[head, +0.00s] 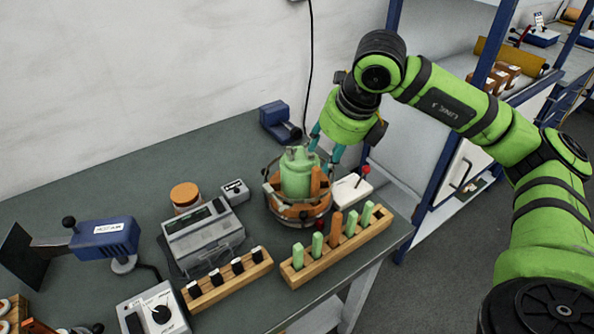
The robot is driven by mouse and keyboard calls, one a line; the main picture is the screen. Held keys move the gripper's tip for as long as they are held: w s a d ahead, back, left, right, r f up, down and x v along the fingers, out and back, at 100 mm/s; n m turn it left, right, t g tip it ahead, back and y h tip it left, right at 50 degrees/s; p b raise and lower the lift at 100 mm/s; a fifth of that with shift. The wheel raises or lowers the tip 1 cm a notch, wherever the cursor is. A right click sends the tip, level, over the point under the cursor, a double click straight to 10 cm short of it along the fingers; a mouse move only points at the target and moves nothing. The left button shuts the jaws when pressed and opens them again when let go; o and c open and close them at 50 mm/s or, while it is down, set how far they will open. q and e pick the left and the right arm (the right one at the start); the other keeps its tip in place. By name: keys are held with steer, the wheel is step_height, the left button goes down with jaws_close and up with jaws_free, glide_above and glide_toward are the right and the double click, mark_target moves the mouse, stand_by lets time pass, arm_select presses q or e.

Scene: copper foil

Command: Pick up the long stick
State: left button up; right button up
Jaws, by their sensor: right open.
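A wooden rack (330,258) at the front right of the bench holds several upright sticks. Most are light green; one is orange (335,229) and looks a little taller than the green stick (317,245) beside it. I cannot tell for sure which is the long stick. My right gripper (324,152) points down behind the rack, just above a round holder (299,212) with a green container (297,175) and an orange upright piece (315,181). Its teal fingers are apart, with nothing seen between them; the tips are near the container's top. My left gripper is out of view.
A second wooden rack (228,281) with black-topped pegs stands left of the first. A grey device (203,235), a blue tool (104,238), a white box with a red-knobbed lever (350,189) and a blue block (279,118) stand around. The back left bench top is clear.

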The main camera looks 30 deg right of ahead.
mark_target(318, 169)
step_height(318, 169, down, 2)
steer(key=shift+f+p, duration=0.1)
steer(key=shift+p, duration=1)
steer(key=p+x, duration=0.1)
steer(key=x, duration=0.2)
steer(key=shift+w, duration=0.2)
steer(key=shift+w+f, duration=0.2)
steer(key=shift+f, duration=0.2)
steer(key=c, duration=0.7)
jaws_close()
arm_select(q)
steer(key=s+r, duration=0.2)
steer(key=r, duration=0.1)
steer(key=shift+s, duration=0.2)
arm_select(e)
steer(key=shift+r, duration=0.1)
